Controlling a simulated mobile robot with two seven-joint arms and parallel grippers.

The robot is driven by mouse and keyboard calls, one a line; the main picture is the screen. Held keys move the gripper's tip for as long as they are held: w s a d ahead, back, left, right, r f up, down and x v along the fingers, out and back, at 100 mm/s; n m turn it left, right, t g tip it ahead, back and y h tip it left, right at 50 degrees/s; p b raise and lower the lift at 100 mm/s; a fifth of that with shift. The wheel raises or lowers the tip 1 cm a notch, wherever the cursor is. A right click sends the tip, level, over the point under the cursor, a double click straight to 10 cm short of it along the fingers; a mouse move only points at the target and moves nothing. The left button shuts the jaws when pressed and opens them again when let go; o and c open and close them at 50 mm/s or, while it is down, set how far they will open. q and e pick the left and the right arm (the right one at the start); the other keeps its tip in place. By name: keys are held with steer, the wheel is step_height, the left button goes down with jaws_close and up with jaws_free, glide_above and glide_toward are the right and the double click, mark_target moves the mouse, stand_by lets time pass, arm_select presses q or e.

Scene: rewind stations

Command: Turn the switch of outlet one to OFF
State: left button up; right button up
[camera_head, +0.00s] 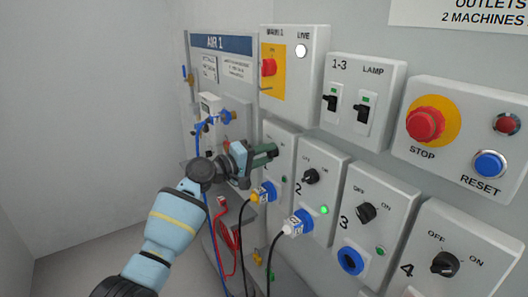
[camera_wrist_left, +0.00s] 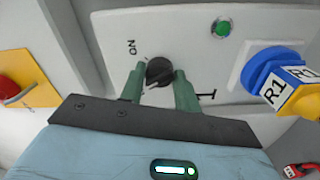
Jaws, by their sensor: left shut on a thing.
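The ON label (camera_wrist_left: 131,47) shows beside the switch; the OFF label is not readable. The number 1 is printed near the right finger. A green lamp (camera_wrist_left: 222,28) on the box looks dull. My right gripper is not in view.
Outlet two (camera_head: 318,165) stands close on the right with a lit green lamp, then outlets three (camera_head: 372,208) and four (camera_head: 460,240). A blue-yellow plug (camera_wrist_left: 272,73) with a cable is beside the switch. The red STOP button (camera_head: 425,124) is at upper right.

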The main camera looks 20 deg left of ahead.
arm_select(q)
steer(key=shift+n+p, duration=0.55)
steer(key=shift+n, duration=0.95)
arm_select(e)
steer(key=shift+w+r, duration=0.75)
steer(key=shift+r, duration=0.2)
arm_select(q)
steer(key=o, duration=1)
steer(key=shift+s+a, duration=0.1)
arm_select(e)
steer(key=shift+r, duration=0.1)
arm_select(q)
steer(key=shift+v, duration=3.8)
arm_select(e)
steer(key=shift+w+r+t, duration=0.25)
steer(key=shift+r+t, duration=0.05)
